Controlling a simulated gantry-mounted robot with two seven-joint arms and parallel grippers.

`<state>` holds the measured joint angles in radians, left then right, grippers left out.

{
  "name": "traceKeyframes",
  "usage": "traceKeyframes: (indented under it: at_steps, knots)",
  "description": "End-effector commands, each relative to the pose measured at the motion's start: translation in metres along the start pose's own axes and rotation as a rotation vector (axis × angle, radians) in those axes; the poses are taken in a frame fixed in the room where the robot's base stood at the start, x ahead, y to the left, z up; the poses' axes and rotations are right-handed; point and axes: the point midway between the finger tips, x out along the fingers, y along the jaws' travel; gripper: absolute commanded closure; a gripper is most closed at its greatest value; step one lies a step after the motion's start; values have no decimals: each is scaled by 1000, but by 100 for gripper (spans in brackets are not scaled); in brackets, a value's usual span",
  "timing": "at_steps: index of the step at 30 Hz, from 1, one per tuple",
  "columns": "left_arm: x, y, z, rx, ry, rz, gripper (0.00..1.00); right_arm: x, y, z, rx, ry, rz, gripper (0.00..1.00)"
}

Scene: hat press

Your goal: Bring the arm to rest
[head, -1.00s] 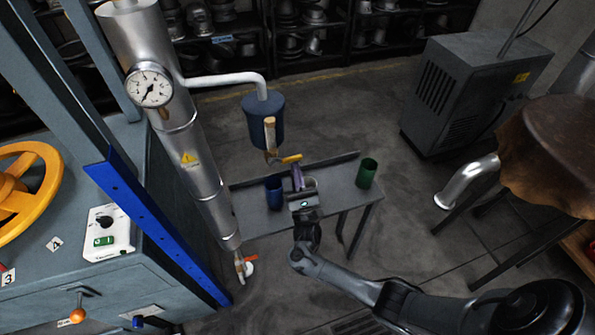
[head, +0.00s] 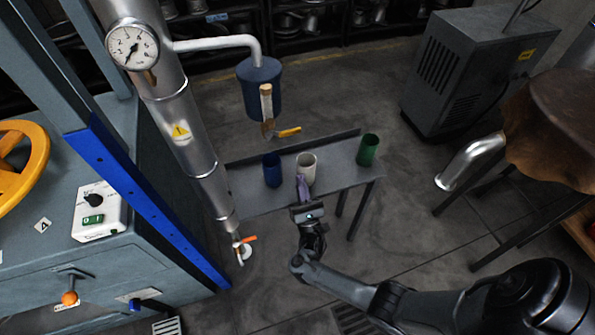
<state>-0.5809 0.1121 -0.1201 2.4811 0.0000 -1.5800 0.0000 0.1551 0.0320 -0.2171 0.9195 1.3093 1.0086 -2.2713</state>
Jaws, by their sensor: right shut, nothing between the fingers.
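My right arm comes in from the lower right of the head view. Its gripper (head: 303,188) is shut and empty, just in front of a white cup (head: 306,168) on a small grey table (head: 250,196). The fingers overlap the cup's lower part in the picture; I cannot tell whether they touch it. A blue cup (head: 272,170) stands left of the white cup and a green cup (head: 368,150) stands to its right. My left gripper does not show.
A dark blue tank (head: 262,95) with a yellow-handled valve (head: 288,132) hangs above the table. A steel pipe column (head: 180,120) and a grey press with a blue beam (head: 140,200) stand at the left. A grey cabinet (head: 470,75) stands at the right.

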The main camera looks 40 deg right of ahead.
Motion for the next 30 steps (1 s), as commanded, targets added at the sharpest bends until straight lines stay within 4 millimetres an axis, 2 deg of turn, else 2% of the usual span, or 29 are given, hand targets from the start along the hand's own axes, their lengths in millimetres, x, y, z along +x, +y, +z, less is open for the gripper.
traceKeyframes:
  at_steps: [8,12,15,17,20,24,27,30]
  knots:
    - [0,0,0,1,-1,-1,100,-22,-5,1,-7,21,6,100]
    - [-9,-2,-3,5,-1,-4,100,-53,-21,5,-37,81,25,100]
    - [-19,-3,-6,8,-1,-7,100,-72,-38,20,-46,110,30,100]
    - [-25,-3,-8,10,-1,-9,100,-77,-46,35,-14,119,26,100]
    - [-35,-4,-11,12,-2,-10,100,-77,-64,48,105,186,-51,100]
    - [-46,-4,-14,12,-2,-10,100,-69,-82,50,444,349,-240,100]
    - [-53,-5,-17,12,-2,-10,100,-65,-80,47,745,489,-400,100]
    - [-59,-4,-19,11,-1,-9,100,-63,-64,48,1033,633,-570,100]
